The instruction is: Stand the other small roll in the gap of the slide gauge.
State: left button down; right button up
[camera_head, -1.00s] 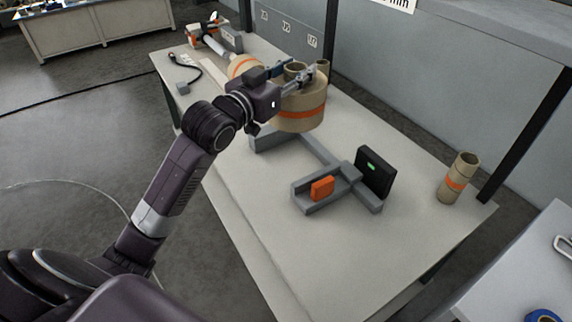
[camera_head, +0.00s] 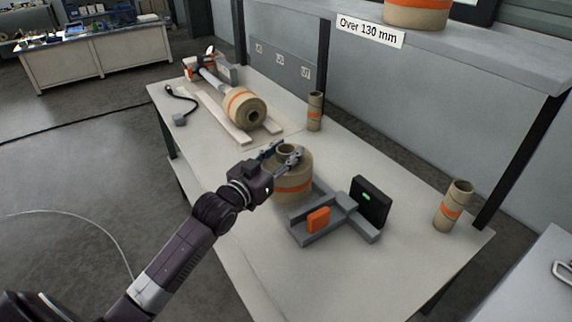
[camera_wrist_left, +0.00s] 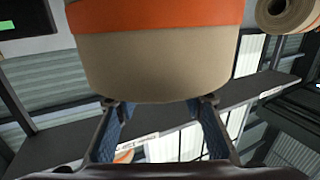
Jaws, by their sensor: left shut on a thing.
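A tan roll with an orange band (camera_head: 292,188) is upright at the left end of the slide gauge (camera_head: 345,205). My left gripper (camera_head: 279,152) is shut at the roll's top, its fingers on either side of the protruding core. In the left wrist view the roll (camera_wrist_left: 155,65) fills the upper middle, with the fingers (camera_wrist_left: 160,108) at its edge. The gauge has an orange block (camera_head: 318,220) and a black display with a green readout (camera_head: 370,202). The roll hides the gauge's left end. I cannot tell whether its underside touches anything. My right gripper is not in view.
Another banded roll (camera_head: 245,108) lies on pale rails (camera_head: 212,112) behind. Narrow tubes stand at the back (camera_head: 315,110) and right (camera_head: 455,205). A roll (camera_head: 415,14) sits on the shelf above an "Over 130 mm" label (camera_head: 370,32). The table front (camera_head: 285,270) is clear.

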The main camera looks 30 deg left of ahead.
pick_arm(q)
jog(key=shift+f, duration=2.05)
jog(key=c, duration=1.7)
grip_release()
jog(key=shift+f, duration=0.3)
jog(key=o, duration=0.4)
jog(key=shift+s, duration=0.1)
jog(key=shift+o, duration=0.2)
jog(key=shift+s+r, duration=0.1)
jog(key=s+a+b, duration=0.1)
jog(key=s, duration=1)
jog(key=shift+s+a, duration=0.25)
jog(key=shift+s, duration=0.1)
